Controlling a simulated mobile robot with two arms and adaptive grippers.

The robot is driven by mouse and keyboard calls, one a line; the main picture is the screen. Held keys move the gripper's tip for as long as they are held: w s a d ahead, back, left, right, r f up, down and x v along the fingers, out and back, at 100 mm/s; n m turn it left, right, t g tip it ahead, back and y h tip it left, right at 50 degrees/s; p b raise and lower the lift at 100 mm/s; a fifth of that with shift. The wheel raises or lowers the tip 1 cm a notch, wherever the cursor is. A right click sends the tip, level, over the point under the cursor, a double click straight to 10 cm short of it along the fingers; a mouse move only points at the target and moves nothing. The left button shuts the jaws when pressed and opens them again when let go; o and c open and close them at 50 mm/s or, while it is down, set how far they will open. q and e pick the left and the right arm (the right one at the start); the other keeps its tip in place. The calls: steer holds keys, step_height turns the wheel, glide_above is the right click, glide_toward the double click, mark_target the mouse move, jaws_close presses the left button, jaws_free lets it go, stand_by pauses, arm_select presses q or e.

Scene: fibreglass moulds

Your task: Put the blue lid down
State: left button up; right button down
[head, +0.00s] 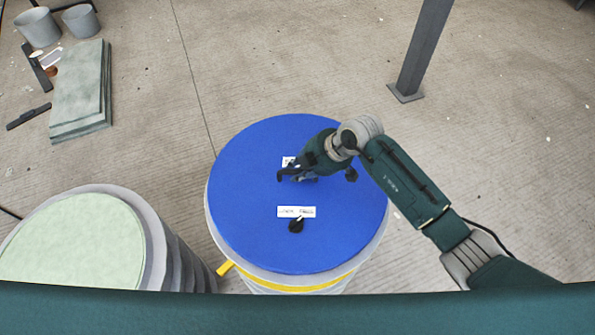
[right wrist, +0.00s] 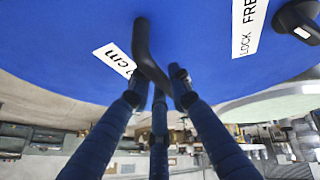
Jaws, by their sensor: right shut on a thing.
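The blue lid (head: 250,220) is a large round disc over a grey round mould (head: 383,232) with a yellow band (head: 320,286) near its top. A grey rim shows around the lid's left, lower and right edge; I cannot tell whether the lid rests on it or hangs just above. My right gripper (head: 297,174) is over the lid's upper middle. In the right wrist view its dark blue fingers are shut on the lid's black handle (right wrist: 142,42). A black knob (head: 296,226) and white labels (head: 289,212) are on the lid. My left gripper is out of view.
A second grey mould with a pale green top (head: 75,240) stands at the lower left, beside the lid. Grey-green slabs (head: 80,92) and two grey buckets (head: 38,27) are at the upper left. A dark post (head: 420,50) stands behind. The concrete floor is otherwise mostly clear.

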steer(key=shift+f, duration=0.75)
steer(key=c, duration=1.6)
jaws_free()
steer(key=shift+f, duration=0.15)
steer(key=b+v, duration=0.1)
steer(key=v, duration=1.1)
steer(key=shift+a, duration=0.15)
